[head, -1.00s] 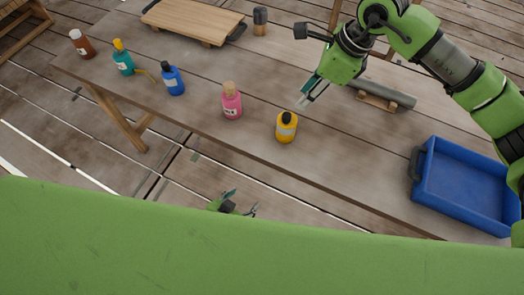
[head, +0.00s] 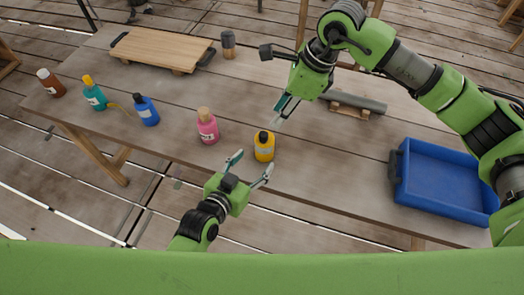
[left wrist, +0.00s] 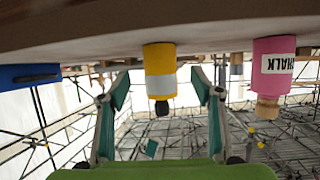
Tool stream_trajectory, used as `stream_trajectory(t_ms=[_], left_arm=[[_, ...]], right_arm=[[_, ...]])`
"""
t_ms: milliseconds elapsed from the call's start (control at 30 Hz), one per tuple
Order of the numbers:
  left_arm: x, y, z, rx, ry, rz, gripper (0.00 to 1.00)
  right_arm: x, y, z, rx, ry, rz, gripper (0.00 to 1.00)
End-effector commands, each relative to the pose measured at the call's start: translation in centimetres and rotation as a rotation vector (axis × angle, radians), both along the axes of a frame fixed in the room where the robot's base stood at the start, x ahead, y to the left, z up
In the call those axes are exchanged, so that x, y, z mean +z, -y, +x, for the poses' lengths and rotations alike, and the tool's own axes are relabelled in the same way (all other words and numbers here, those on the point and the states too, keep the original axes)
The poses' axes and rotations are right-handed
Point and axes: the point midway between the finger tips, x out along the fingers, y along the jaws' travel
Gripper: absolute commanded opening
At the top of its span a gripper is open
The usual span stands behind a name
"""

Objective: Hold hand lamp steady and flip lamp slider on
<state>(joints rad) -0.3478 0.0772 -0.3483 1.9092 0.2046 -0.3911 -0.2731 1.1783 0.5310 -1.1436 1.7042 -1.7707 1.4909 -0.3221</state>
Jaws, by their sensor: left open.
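A dark grey tube (head: 356,102) lies on a small wooden rest (head: 349,112) on the table, behind my right gripper in the head view. It looks like the hand lamp; no slider can be made out on it. My right gripper (head: 284,108) points down over the table, left of the tube and apart from it. Its fingers are seen nearly edge-on, so their opening is unclear. My left gripper (head: 251,165) is open and empty at the table's front edge, near the yellow bottle (head: 264,147). In the left wrist view the yellow bottle (left wrist: 159,70) shows between the spread fingers.
A pink bottle (head: 207,127) stands left of the yellow one. Blue (head: 147,111), teal (head: 95,95) and brown (head: 50,83) bottles stand farther left. A wooden board (head: 160,49) and a dark jar (head: 228,44) are at the back. A blue tray (head: 445,185) sits right.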

Motion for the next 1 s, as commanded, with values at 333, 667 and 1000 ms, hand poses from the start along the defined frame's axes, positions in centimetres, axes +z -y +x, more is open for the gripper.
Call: stream_trajectory(t_ms=[333, 667, 1000], left_arm=[[-2.4, 2.6, 5.2, 0.0, 0.0, 0.001, 0.59], [-3.2, 3.3, 6.8, 0.0, 0.0, 0.001, 0.59], [-3.2, 3.3, 6.7, 0.0, 0.0, 0.001, 0.23]], right_arm=[[0.0, 0.0, 0.0, 0.0, 0.0, 0.0, 0.28], [0.0, 0.0, 0.0, 0.0, 0.0, 0.0, 0.28], [0.0, 0.0, 0.0, 0.0, 0.0, 0.0, 0.28]])
